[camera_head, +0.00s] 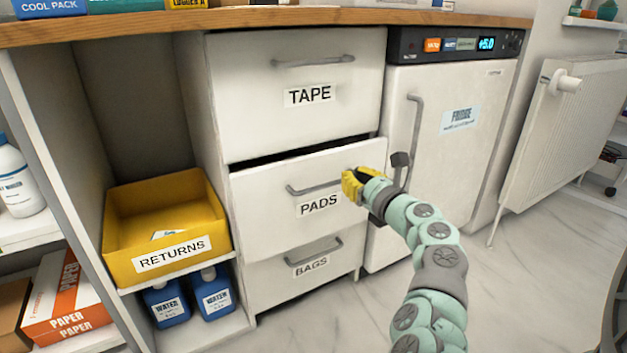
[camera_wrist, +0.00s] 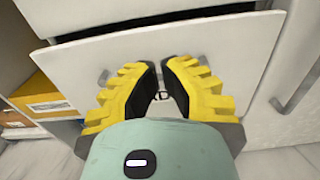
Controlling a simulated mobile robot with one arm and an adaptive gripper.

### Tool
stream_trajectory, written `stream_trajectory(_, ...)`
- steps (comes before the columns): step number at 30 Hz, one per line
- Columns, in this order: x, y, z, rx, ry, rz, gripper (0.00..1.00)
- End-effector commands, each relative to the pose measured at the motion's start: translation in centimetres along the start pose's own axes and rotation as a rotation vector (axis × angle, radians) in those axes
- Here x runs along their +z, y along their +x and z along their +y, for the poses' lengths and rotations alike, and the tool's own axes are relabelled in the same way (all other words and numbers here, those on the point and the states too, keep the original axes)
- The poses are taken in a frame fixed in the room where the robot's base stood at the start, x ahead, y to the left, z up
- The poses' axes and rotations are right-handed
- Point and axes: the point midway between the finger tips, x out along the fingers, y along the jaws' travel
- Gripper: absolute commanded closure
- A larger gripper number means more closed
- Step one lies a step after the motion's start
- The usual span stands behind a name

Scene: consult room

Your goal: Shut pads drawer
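The white pads drawer (camera_head: 270,205) is the middle one of three and stands partly out, with a dark gap along its top edge. Its grey bar handle (camera_head: 312,188) is above the PADS label (camera_head: 319,204). My gripper (camera_head: 352,184) is at the right end of that handle, close to the drawer front. In the wrist view, the yellow fingers (camera_wrist: 160,72) are apart with a gap between them, pointing at the drawer front (camera_wrist: 215,50). They hide part of the handle and label. I see nothing held; whether they touch the drawer cannot be told.
The tape drawer (camera_head: 300,115) above looks shut, as does the bags drawer (camera_head: 290,285) below. A fridge (camera_head: 450,110) with a vertical handle stands at the right. A yellow returns bin (camera_head: 165,230) sits on the left shelf. A wooden counter (camera_head: 250,18) runs above.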

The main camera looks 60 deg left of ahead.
Motion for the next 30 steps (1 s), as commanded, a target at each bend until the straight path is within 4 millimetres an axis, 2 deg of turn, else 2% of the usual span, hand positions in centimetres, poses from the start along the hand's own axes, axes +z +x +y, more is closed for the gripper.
stream_trajectory(3,-0.3,1.8,0.3,0.011,-0.003,-0.001,1.0)
stream_trajectory(15,-0.3,6.5,0.3,0.008,-0.006,0.0,1.0)
stream_trajectory(22,-0.2,8.2,0.3,0.008,-0.003,0.0,1.0)
stream_trajectory(30,0.0,8.7,0.1,0.002,0.0,0.0,1.0)
